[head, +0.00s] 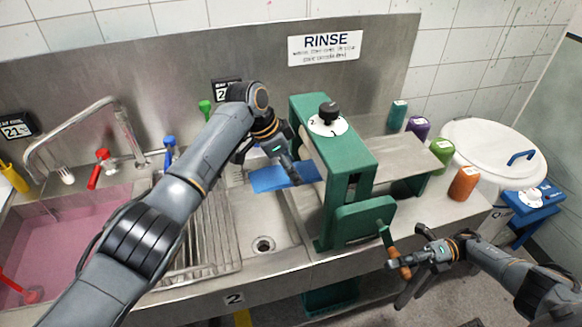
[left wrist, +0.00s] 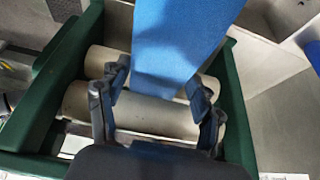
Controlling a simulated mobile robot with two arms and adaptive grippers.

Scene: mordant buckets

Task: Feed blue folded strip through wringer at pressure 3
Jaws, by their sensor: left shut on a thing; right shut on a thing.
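The blue folded strip (head: 268,180) lies nearly flat at the left side of the green wringer (head: 345,160). My left gripper (head: 293,178) is shut on it; the strip also shows between the fingers in the left wrist view (left wrist: 175,45). Two pale rollers (left wrist: 150,118) lie across the wringer frame behind the fingers; whether the strip touches them is hidden. The black pressure knob (head: 328,110) sits on a white dial on top; its setting is too small to read surely. My right gripper (head: 402,263) is shut on the wooden crank handle (head: 404,270) at the wringer's front right.
A pink-filled basin (head: 75,225) with taps is at the left, beside a ribbed drainboard (head: 205,240). A metal tray (head: 400,150) extends right of the wringer. Several coloured cylinders, including an orange one (head: 464,184), stand around it. A white lidded bucket (head: 492,150) is far right.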

